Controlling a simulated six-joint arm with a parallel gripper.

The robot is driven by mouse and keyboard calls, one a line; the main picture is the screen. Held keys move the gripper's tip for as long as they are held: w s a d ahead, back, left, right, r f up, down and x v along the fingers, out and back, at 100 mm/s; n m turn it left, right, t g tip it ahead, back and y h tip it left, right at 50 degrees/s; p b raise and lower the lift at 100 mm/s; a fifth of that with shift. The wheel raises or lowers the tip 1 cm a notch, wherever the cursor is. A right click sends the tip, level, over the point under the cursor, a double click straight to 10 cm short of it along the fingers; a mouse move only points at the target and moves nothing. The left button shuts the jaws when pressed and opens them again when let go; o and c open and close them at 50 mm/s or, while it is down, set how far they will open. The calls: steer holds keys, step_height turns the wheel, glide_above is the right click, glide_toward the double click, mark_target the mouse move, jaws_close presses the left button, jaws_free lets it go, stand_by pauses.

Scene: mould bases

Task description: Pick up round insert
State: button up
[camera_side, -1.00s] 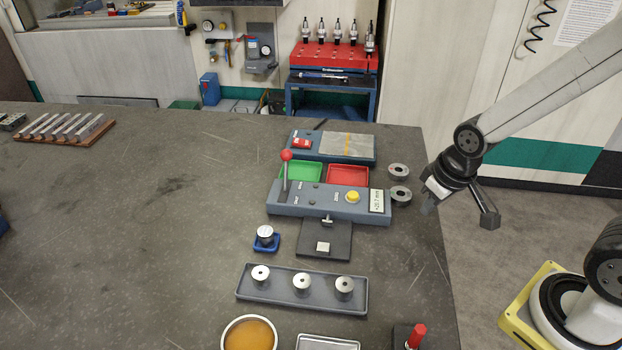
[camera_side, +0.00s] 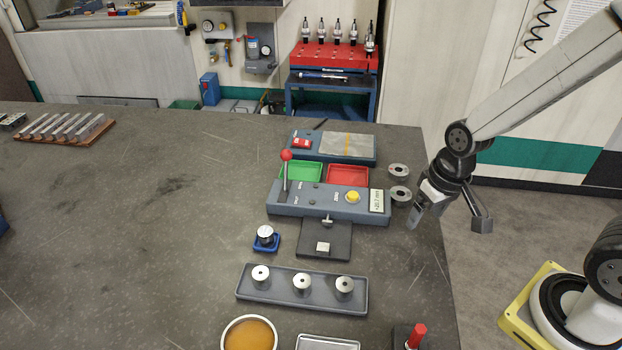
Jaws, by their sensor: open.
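Several round metal inserts are in view. Three silver ones, left (camera_side: 261,274), middle (camera_side: 302,283) and right (camera_side: 345,286), stand upright in a row on a grey tray (camera_side: 250,294). Another silver cylinder (camera_side: 265,233) stands on a small blue base (camera_side: 266,246) behind the tray's left end. My gripper (camera_side: 446,222) is open and empty at the right edge of the table, above and behind the tray and well to its right. No insert is between its fingers.
A grey gauge unit (camera_side: 330,205) with a red-knobbed lever stands behind the tray. Green (camera_side: 301,172) and red (camera_side: 348,174) bins sit behind it. Two grey rings (camera_side: 399,172) lie near my gripper. A bowl of amber liquid (camera_side: 249,335) is in front. The table's left is mostly clear.

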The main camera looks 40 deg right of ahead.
mark_target(302, 281)
steer(key=a+m+g+y, duration=0.1)
steer(key=a+m, duration=0.1)
steer(key=a+f+m+g+y, duration=0.1)
steer(key=a+m+y, duration=0.1)
steer(key=a+m, duration=0.1)
steer(key=a+f+m+g+y, duration=0.1)
steer(key=a+m+y, duration=0.1)
steer(key=a, duration=0.1)
steer(key=shift+s+a+g, duration=0.25)
steer(key=shift+s+g, duration=0.15)
steer(key=w+a+m+y, duration=0.1)
steer(key=a+m+y, duration=0.1)
steer(key=w+a+r+m+y, duration=0.1)
steer(key=w+a+m+y, duration=0.1)
steer(key=a, duration=0.1)
steer(key=w+a+m+y, duration=0.1)
steer(key=a+m+y, duration=0.1)
steer(key=a+m, duration=0.1)
steer(key=shift+w+r+y, duration=0.15)
steer(key=shift+w+y, duration=0.2)
steer(key=shift+y, duration=0.05)
steer(key=shift+w+a+r+m+t+y, duration=0.25)
steer(key=shift+w+a+m+t+y, duration=0.15)
steer(key=shift+w+m+t+y, duration=0.25)
steer(key=shift+x, duration=1.3)
steer(key=shift+s+f, duration=0.1)
steer(key=shift+x, duration=2.55)
jaws_close()
